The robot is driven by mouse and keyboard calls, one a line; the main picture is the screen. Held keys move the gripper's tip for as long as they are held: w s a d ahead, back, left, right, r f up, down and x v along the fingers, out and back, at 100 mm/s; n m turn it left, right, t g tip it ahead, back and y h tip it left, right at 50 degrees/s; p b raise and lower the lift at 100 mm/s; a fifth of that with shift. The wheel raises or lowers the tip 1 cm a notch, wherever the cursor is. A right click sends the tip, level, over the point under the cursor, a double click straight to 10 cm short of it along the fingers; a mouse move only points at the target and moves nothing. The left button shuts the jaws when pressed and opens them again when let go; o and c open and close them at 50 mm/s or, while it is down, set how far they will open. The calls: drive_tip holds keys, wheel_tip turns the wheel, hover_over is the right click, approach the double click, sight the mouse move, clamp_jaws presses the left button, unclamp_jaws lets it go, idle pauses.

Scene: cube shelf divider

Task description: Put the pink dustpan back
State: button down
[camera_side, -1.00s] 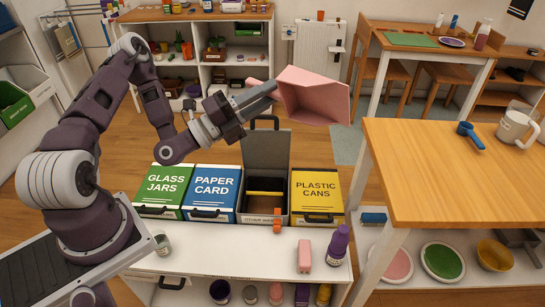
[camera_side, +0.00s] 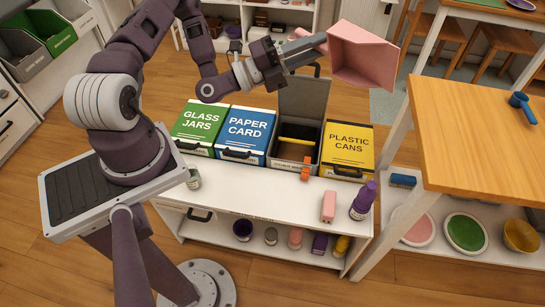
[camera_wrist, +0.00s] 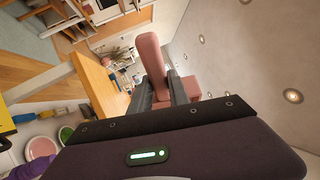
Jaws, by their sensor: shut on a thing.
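The pink dustpan (camera_side: 362,57) is held up in the air above the sorting bins, its open pan facing the camera and to the right. My gripper (camera_side: 305,47) is shut on the dustpan at its handle end. In the wrist view the pink handle (camera_wrist: 151,58) sticks up between the dark fingers, and part of the pan (camera_wrist: 190,88) shows behind them. The exact grip point is partly hidden by the fingers. No empty spot for the dustpan can be made out for certain.
Below are the glass jars bin (camera_side: 199,127), paper card bin (camera_side: 244,135), an open bin with a raised grey lid (camera_side: 303,97), and the plastic cans bin (camera_side: 347,151). A wooden table (camera_side: 470,130) stands right, with plates on the shelf under it. A purple bottle (camera_side: 363,201) stands on the white counter.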

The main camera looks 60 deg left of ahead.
drive_tip(key=s+a+f+n+g+y, duration=0.25)
drive_tip(key=f+g, duration=0.25)
drive_tip(key=f, duration=0.7)
drive_tip(key=s+a+f+n+g+y, duration=0.1)
drive_tip(key=s+f+n+g, duration=0.3)
drive_tip(key=f, duration=0.9)
drive_tip(key=s+a+f+n+g, duration=0.4)
drive_tip(key=s+f, duration=0.3)
drive_tip(key=f, duration=0.1)
drive_tip(key=s+a+f+n+g, duration=0.4)
drive_tip(key=s+f, duration=0.3)
drive_tip(key=f, duration=1)
drive_tip(key=shift+s+d+f, duration=0.15)
drive_tip(key=shift+d, duration=0.05)
drive_tip(key=shift+f, duration=0.25)
drive_tip(key=c, duration=1.3)
unclamp_jaws()
drive_tip(key=shift+f, duration=0.1)
drive_tip(key=shift+o, duration=0.2)
